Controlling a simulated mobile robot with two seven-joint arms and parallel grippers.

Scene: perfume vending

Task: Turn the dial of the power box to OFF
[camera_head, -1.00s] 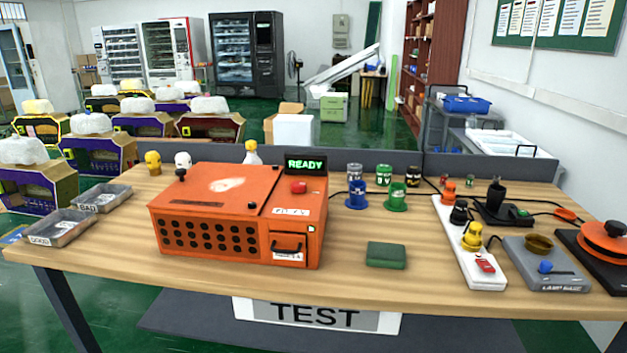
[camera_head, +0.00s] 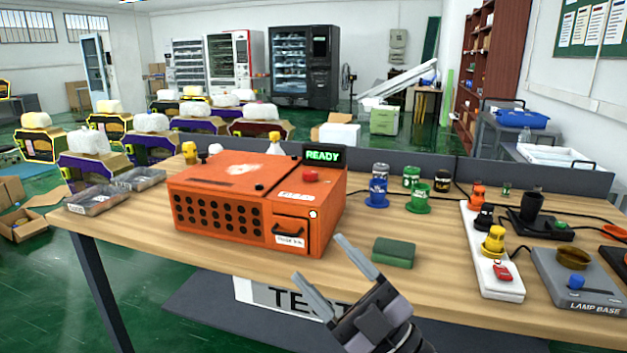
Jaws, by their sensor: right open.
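No dial that I can make out clearly shows in the head view. A small pale grey box (camera_head: 397,39) hangs on the far back wall, right of the black vending machine; it may be the power box, but it is too small to tell, and no dial shows on it. My right gripper (camera_head: 319,258) is in the lower middle of the view, open and empty. Its two fingers point up and left, in front of the orange tester box and the table's front edge. My left gripper is out of view.
The wooden table (camera_head: 140,225) fills the foreground, with the orange tester box (camera_head: 225,180), a green pad (camera_head: 393,252), a white power strip (camera_head: 500,289) and a grey lamp base (camera_head: 580,290). Low grey partitions stand behind it. Green floor (camera_head: 60,300) is open at the left.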

